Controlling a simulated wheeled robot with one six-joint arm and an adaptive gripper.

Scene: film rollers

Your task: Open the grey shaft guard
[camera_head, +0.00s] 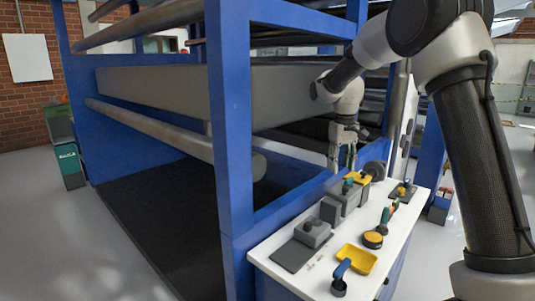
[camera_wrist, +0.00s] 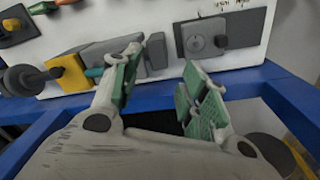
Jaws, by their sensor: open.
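My gripper (camera_head: 342,158) is open and empty, pointing down beside the inner edge of the white bench top. In the wrist view its green-padded fingers (camera_wrist: 160,80) are spread apart, with nothing between them. Just beyond the fingers is a grey block assembly (camera_wrist: 153,52) with a yellow piece and a dark shaft and disc at one end; it also shows in the head view (camera_head: 348,193). It may be the grey shaft guard, but I cannot tell for certain. My left finger overlaps it in the wrist view; contact is unclear.
A grey block on a dark plate (camera_head: 310,233), a yellow tray (camera_head: 356,259) and a dark-headed blue tool (camera_head: 340,278) are on the bench top (camera_head: 275,265). A blue frame (camera_head: 232,150) and rollers (camera_head: 160,126) border the bench. Dark floor lies below.

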